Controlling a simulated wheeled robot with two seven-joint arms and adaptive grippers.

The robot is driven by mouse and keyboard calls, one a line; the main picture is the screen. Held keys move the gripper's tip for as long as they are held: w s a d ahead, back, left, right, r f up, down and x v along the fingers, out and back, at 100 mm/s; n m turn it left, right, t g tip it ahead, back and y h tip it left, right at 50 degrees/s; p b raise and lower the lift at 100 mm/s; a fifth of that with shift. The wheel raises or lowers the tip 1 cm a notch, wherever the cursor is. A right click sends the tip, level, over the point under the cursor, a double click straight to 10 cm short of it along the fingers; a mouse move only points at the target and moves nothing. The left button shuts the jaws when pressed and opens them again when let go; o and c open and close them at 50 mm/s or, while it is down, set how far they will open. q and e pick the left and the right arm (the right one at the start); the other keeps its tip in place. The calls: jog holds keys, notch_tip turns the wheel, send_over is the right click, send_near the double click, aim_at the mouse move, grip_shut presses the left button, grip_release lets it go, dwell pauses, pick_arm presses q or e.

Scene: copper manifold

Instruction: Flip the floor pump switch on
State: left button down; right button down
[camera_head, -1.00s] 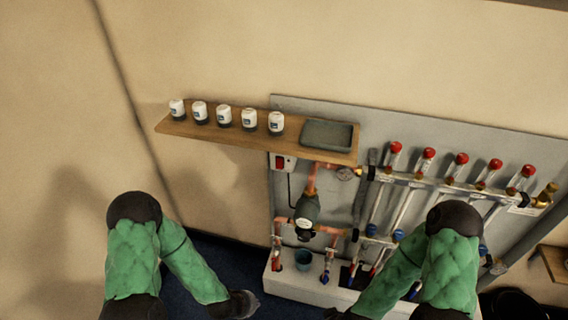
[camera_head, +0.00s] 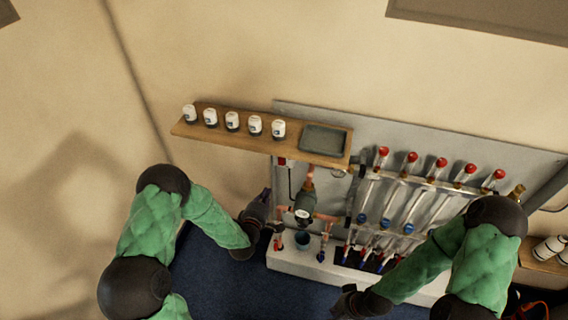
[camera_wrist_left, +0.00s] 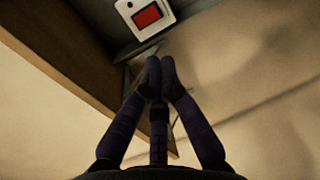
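The pump switch is a white box with a red rocker (camera_wrist_left: 147,15) at the top of the left wrist view. In the head view only its red lower part (camera_head: 282,161) shows beneath the shelf. I cannot tell the rocker's position. A dark pump (camera_head: 305,206) sits below it between copper pipes. My left gripper (camera_head: 264,196) is left of the pump, lower than the switch. In the left wrist view its fingertips (camera_wrist_left: 159,72) are together, empty, pointing toward the switch with a gap. My right gripper (camera_head: 348,300) is low in front of the manifold; its fingers are unclear.
A wooden shelf (camera_head: 235,141) with several white jars and a grey tray (camera_head: 325,140) overhangs the switch. Red-capped flow tubes (camera_head: 400,195) stand at the right. Blue floor is free in front.

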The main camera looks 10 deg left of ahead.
aim_at(279, 164)
pick_arm(q)
jog(key=shift+w+r, duration=0.1)
jog(key=shift+r, duration=0.2)
jog(key=w, duration=0.4)
jog(key=w+f+b, duration=0.1)
jog(key=w, duration=0.4)
jog(key=w+f+b, duration=0.1)
jog(key=w, duration=0.3)
jog(key=shift+w+d+f, duration=0.1)
jog(key=shift+w+d, duration=0.15)
jog(key=shift+w, duration=0.15)
